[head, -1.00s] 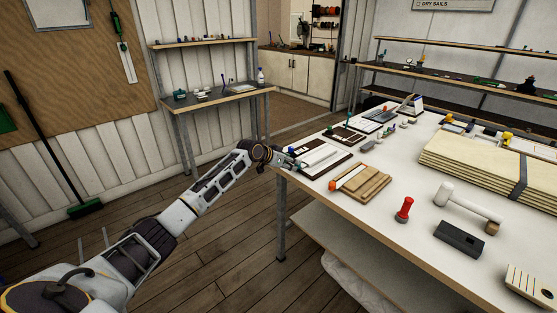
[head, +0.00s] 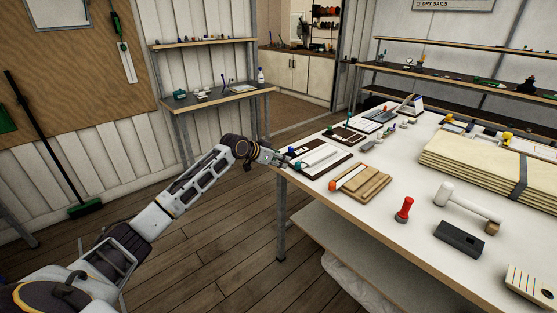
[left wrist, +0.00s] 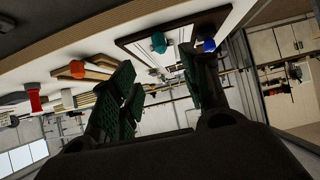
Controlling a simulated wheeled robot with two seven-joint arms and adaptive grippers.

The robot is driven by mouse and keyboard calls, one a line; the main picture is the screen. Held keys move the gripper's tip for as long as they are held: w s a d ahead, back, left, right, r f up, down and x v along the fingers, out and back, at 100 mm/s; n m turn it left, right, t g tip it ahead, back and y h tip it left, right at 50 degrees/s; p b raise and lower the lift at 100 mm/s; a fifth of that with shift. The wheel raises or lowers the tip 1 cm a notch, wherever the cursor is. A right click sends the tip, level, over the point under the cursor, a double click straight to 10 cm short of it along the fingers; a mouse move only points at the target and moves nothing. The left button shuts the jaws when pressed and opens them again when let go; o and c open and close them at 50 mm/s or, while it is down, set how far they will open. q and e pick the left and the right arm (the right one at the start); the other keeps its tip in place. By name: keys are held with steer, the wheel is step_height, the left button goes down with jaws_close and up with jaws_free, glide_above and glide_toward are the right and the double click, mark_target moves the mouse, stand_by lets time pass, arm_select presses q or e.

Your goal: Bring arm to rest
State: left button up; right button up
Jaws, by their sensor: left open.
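My left arm reaches in from the left in the head view. My left gripper (head: 278,160) is at the near left edge of the white worktable (head: 385,210), beside a dark-framed board (head: 318,160). In the left wrist view the gripper (left wrist: 160,95) has its green-padded fingers spread, with nothing between them. I cannot tell from the head view whether the fingers touch the table edge. My right gripper is in neither view.
On the table are a wooden block set (head: 360,184), a red-topped tool (head: 404,210), a white mallet (head: 465,202), a dark block (head: 459,239) and a strapped stack of boards (head: 490,168). A small shelf table (head: 225,95) stands at the wall.

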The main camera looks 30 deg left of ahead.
arm_select(q)
steer(key=shift+f, duration=0.1)
stand_by(0.7)
